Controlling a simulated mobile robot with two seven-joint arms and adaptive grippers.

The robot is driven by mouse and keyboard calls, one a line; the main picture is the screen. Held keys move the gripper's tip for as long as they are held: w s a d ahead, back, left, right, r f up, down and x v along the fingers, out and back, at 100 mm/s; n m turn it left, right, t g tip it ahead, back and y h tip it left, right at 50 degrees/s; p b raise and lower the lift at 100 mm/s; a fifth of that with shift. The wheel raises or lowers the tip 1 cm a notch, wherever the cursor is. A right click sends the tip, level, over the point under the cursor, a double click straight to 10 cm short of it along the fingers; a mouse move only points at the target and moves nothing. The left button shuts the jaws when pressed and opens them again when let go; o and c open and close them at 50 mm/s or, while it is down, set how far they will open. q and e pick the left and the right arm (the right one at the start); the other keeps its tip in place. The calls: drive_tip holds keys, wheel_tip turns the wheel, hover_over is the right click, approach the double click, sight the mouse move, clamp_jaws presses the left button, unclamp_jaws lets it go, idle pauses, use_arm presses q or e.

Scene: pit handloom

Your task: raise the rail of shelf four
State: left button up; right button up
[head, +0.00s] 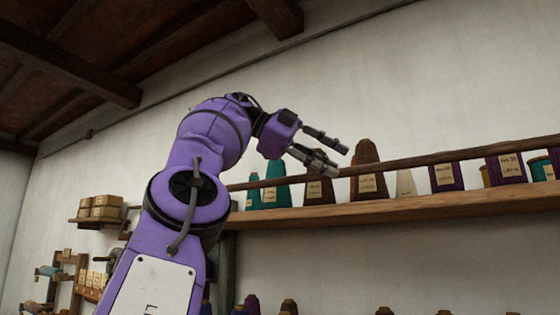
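A long brown wooden rail (433,159) runs in front of the cones on a wooden shelf (420,206) along the right of the wall. It stands some way above the shelf board. No number shows on this shelf, so I cannot tell if it is shelf four. My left gripper (341,160) is at the rail's left part, with its two fingers apart and nothing seen between them. The lower fingertip overlaps the rail in the picture; I cannot tell if they touch. My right gripper is out of view.
Labelled cones, brown (368,178), teal (275,190) and purple (446,177), stand behind the rail. More cone tops show along the bottom edge. Small boxes (105,204) sit on a shelf at the left. Dark beams (70,66) cross the ceiling; the wall above the rail is bare.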

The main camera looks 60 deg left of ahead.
use_arm(q)
drive_tip(key=s+a, duration=0.4)
drive_tip(key=s, duration=0.6)
drive_tip(key=shift+s, duration=0.15)
drive_tip(key=shift+s, duration=0.1)
